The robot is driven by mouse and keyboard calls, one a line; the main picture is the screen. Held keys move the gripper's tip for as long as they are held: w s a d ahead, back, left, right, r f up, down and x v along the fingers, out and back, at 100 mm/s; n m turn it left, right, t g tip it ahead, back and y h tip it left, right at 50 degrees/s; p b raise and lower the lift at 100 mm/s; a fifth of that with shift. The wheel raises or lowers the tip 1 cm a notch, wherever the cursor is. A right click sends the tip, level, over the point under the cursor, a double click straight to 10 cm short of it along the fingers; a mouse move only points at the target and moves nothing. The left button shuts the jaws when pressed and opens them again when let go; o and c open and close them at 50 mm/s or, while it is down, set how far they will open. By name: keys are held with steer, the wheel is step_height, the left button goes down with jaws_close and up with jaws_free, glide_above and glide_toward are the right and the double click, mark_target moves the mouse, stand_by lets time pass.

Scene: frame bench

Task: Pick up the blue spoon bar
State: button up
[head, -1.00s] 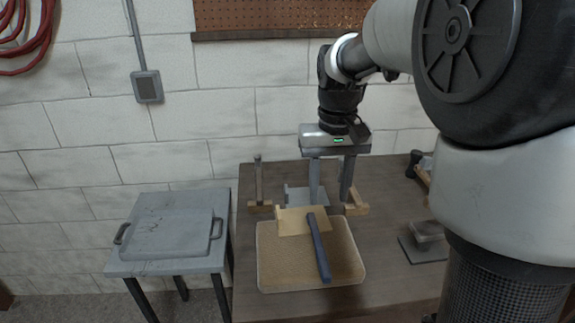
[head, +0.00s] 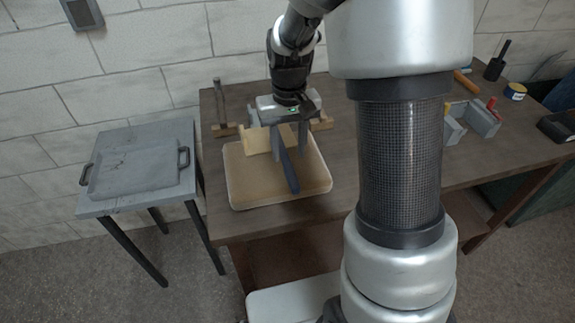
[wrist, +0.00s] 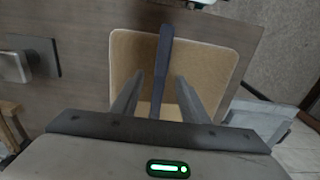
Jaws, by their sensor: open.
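The dark blue spoon bar (head: 291,178) lies across the tan padded tray (head: 240,192), with its far end by a pale yellow block (head: 257,141). My gripper (head: 288,156) points down over the bar's far part. Its fingers are open, one on each side of the bar. In the wrist view the bar (wrist: 164,52) runs between the two fingertips (wrist: 160,76), with a gap on both sides. I cannot tell how far the fingertips are above the tray.
A grey side table (head: 100,207) with a handled tray (head: 135,170) stands at the left. Wooden brackets (head: 225,130) stand behind the padded tray. Grey bins (head: 482,119) sit on the bench at the right. The bench (head: 345,190) is clear just right of the padded tray.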

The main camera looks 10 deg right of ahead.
mark_target(287, 162)
step_height(287, 162, down, 4)
steer(key=shift+w+a, duration=0.1)
jaws_close()
steer(key=shift+r, duration=0.15)
